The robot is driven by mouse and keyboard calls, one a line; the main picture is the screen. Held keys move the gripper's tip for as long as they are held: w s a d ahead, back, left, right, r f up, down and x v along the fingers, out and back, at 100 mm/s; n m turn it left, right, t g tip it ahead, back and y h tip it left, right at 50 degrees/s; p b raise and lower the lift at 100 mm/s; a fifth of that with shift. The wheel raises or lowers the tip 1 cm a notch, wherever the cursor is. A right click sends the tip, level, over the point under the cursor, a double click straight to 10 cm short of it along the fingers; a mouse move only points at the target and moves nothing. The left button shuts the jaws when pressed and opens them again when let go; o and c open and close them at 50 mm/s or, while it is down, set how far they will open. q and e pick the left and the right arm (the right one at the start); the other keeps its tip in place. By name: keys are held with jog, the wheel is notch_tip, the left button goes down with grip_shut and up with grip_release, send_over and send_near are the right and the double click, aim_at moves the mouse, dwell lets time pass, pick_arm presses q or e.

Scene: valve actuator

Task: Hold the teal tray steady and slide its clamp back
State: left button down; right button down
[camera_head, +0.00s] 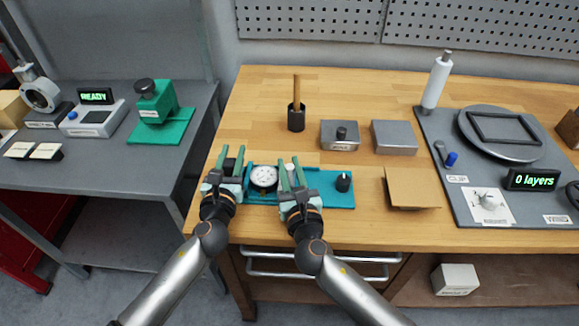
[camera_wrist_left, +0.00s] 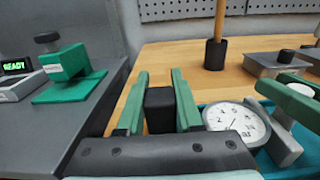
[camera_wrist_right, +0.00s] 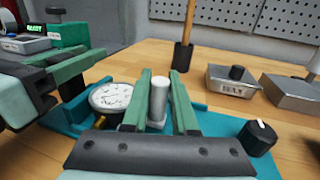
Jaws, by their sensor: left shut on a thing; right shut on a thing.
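The teal tray (camera_head: 326,191) lies near the front edge of the wooden bench. A round white dial gauge (camera_head: 264,176) sits in it. My left gripper (camera_head: 232,166) is shut on a black block (camera_wrist_left: 160,108) at the tray's left end, with a green finger on each side. My right gripper (camera_head: 290,167) is shut on a pale upright cylinder (camera_wrist_right: 158,98), apparently the clamp's post, just right of the gauge. A grey block (camera_wrist_left: 289,148) beside the gauge shows in the left wrist view. A black knob (camera_head: 343,182) stands at the tray's right end. The fingers hide part of the tray.
A black holder with a wooden stick (camera_head: 296,117) stands behind the tray. Two grey metal blocks (camera_head: 339,136) (camera_head: 394,138) and a tan board (camera_head: 410,188) lie to the right. A grey mat (camera_head: 455,190) with a round turntable is further right. A separate grey table (camera_head: 100,185) stands left.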

pick_arm(q)
jog(key=shift+f, duration=0.2)
dwell(0.6)
pick_arm(e)
jog(key=shift+d, duration=2.7)
pick_arm(q)
jog(key=shift+a, duration=0.1)
pick_arm(e)
jog(key=c, duration=0.7)
grip_release()
jog(key=shift+a, duration=0.1)
jog(key=v, duration=1.2)
